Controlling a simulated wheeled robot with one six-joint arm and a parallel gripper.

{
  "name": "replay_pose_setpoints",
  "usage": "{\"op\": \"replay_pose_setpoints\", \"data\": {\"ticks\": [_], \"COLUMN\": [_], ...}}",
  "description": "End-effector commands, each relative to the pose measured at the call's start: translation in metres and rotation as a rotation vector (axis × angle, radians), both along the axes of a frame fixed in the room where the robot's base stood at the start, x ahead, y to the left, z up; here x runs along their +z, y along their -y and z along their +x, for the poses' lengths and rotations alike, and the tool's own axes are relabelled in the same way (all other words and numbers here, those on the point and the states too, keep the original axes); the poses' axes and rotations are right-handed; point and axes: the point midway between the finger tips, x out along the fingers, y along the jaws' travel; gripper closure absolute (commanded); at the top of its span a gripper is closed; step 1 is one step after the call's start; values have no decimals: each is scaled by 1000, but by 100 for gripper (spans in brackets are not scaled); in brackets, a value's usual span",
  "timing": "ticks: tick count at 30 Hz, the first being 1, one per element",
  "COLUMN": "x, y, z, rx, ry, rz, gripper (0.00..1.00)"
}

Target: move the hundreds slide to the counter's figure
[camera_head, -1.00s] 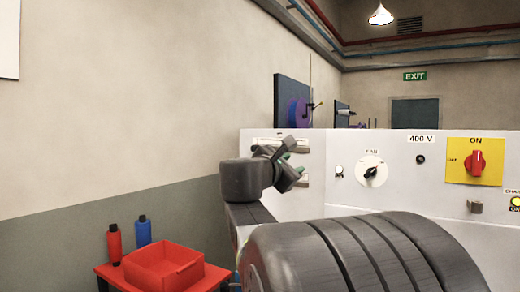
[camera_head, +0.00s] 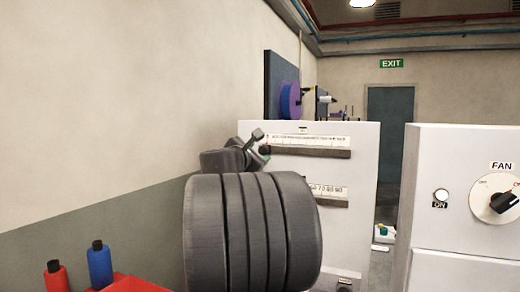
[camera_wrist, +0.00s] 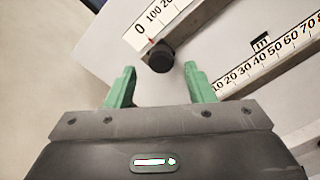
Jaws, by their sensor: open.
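In the head view my gripper (camera_head: 262,145) is at the left end of the upper scale (camera_head: 310,143) on a pale panel. The counter's figure cannot be made out.
A lower scale (camera_wrist: 268,72), marked in tens, runs parallel to the upper one. A white cabinet with a FAN dial (camera_head: 494,203) stands to the right, across a gap. Red (camera_head: 56,279) and blue (camera_head: 99,265) bottles stand at the lower left.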

Motion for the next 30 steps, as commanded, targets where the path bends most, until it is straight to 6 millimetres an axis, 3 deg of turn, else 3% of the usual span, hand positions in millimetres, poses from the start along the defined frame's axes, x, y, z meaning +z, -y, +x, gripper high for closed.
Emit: {"op": "replay_pose_setpoints", "data": {"ticks": [7,18,25,30], "x": [0,0,0,0], "y": [11,13,13,13], "z": [27,31,30,30], "rx": [-1,1,0,0], "ry": [-1,1,0,0], "rz": [-1,0,0,0], "gripper": [52,52,97,100]}}
